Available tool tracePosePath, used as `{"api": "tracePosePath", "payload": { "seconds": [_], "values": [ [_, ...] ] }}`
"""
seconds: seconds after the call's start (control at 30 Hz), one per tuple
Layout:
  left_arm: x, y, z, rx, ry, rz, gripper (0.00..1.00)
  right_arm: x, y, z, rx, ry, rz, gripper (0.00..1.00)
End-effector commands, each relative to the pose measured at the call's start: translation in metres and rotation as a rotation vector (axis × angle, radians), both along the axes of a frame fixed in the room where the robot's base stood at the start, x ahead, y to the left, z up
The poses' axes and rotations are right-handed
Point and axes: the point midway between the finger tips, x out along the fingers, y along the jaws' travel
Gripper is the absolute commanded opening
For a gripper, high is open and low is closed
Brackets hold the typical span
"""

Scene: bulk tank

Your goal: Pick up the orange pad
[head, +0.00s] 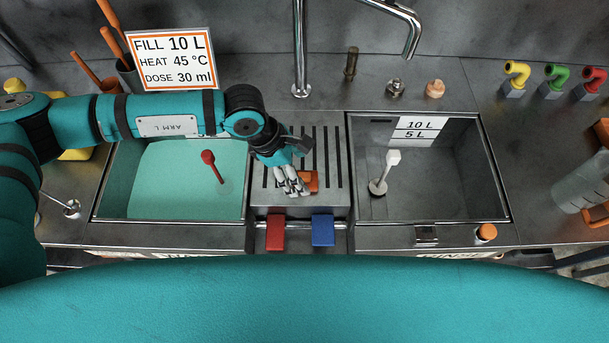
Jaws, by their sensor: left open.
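The orange pad (312,182) lies on the slotted drainboard (335,150) between the two basins. It is partly hidden behind the fingers of my left gripper (293,188). My left arm comes in from the left over the left basin, and the gripper points down at the pad's left side. The gripper is open. I cannot tell whether the fingers touch the pad. My right gripper is not in view.
The left basin (120,185) holds pale green liquid and a red-topped stick (213,165). The right basin (455,170) looks empty except for a white-topped stick (388,170). Red (275,233) and blue (322,230) pedals sit in front. A steel spout (300,50) rises behind.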

Motion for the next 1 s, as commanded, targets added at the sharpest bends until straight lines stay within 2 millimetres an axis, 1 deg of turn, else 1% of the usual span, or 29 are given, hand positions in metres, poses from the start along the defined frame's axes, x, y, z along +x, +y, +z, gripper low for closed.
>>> {"api": "tracePosePath", "payload": {
  "seconds": [0.07, 0.2, 0.33, 0.43, 0.6, 0.63, 1.0],
  "values": [
    [0.002, -0.002, -0.005, 0.001, 0.003, 0.002, 0.75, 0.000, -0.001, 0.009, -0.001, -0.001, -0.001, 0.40],
    [0.007, -0.007, -0.025, 0.003, 0.003, 0.001, 0.75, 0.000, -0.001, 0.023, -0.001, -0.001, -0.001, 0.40],
    [0.006, -0.014, -0.042, 0.001, 0.002, 0.000, 0.75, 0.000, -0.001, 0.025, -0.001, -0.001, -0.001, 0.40],
    [0.007, -0.015, -0.047, 0.000, 0.000, 0.000, 0.75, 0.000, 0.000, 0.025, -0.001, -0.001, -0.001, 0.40],
    [0.007, -0.015, -0.048, 0.000, 0.000, 0.000, 0.75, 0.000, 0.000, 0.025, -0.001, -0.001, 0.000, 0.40],
    [0.007, -0.015, -0.048, 0.000, 0.000, 0.000, 0.74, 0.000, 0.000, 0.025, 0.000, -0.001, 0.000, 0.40],
    [0.007, -0.015, -0.047, -0.001, 0.000, 0.001, 0.25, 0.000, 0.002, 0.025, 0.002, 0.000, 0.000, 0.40]
  ]
}}
